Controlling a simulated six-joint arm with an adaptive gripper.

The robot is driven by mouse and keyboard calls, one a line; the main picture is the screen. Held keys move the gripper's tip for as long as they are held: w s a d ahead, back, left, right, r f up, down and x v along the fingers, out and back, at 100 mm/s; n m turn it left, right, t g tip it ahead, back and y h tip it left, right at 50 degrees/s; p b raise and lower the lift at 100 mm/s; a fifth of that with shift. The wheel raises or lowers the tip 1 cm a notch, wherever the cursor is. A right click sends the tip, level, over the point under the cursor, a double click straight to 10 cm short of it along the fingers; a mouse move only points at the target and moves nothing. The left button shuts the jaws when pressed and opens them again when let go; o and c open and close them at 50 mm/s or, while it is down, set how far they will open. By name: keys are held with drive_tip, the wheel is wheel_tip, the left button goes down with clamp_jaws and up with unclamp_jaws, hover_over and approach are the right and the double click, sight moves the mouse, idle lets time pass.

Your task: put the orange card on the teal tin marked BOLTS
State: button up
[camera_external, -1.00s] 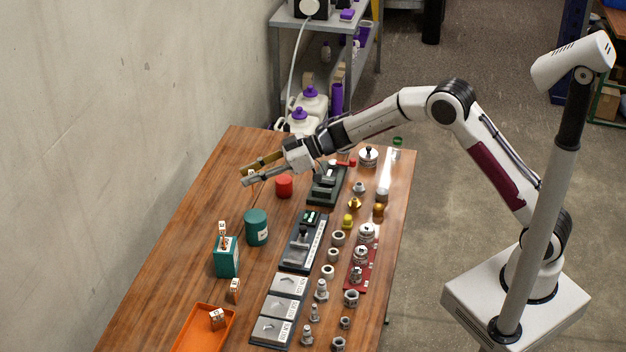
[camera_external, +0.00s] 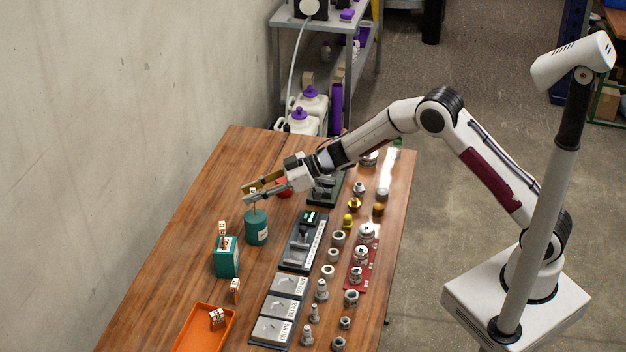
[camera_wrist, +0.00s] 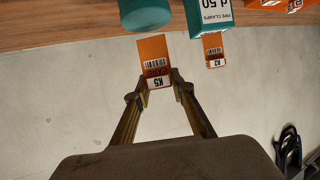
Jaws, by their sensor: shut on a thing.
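The orange card (camera_wrist: 155,52), with a white end marked K5, stands between my fingertips in the wrist view. My gripper (camera_external: 249,194) is shut on it. The card hangs just over the round teal tin (camera_external: 257,229) in the outside view, its lower end close to the tin's top; I cannot tell if they touch. The tin also shows at the top of the wrist view (camera_wrist: 146,14), beyond the card. A label is on the tin's side, too small to read.
A square teal box (camera_external: 227,262) marked PIPE CLAMPS, with a card at its top, stands beside the tin. An orange tray (camera_external: 190,342) is at the front. A red tin (camera_external: 285,185) sits behind my gripper. Fittings fill the right side; the left strip is bare.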

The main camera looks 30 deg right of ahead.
drive_tip(key=shift+f, duration=0.75)
drive_tip(key=shift+f, duration=0.2)
drive_tip(key=o, duration=0.8)
drive_tip(key=shift+r, duration=0.25)
drive_tip(key=shift+v, duration=6)
